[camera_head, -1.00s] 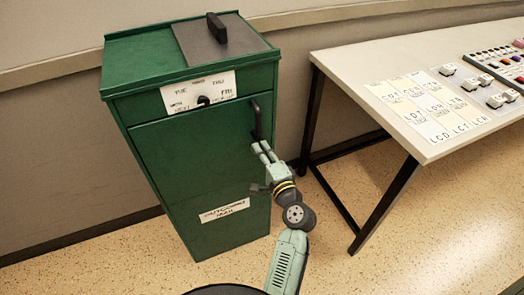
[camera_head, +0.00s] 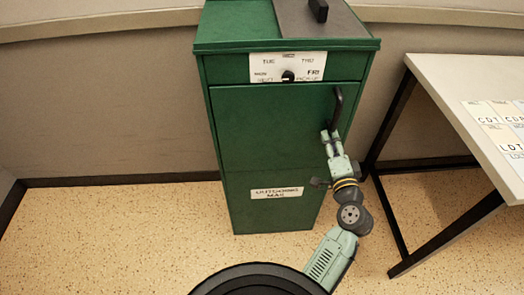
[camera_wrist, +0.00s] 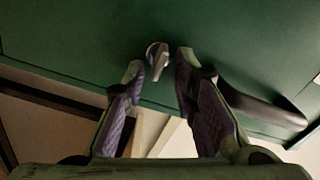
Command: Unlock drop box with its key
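The green drop box (camera_head: 265,130) stands upright against the wall, its front door shut, with a black handle (camera_head: 337,108) at the door's upper right. My gripper (camera_head: 327,137) is at the door front, just below the handle. In the wrist view my gripper (camera_wrist: 160,67) is open, its two purple-padded fingers apart. A small silver piece (camera_wrist: 158,58) on the green door shows between and just beyond the fingertips. It looks like a key in a lock, but it is too small to be sure. The handle (camera_wrist: 262,106) lies right of the right finger.
A dark dial (camera_head: 288,76) sits on the white day label above the door. A dark plate with a black grip (camera_head: 318,10) lies on the box top. A white table (camera_head: 455,85) with letter cards and dark legs stands close on the right. The floor at left is clear.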

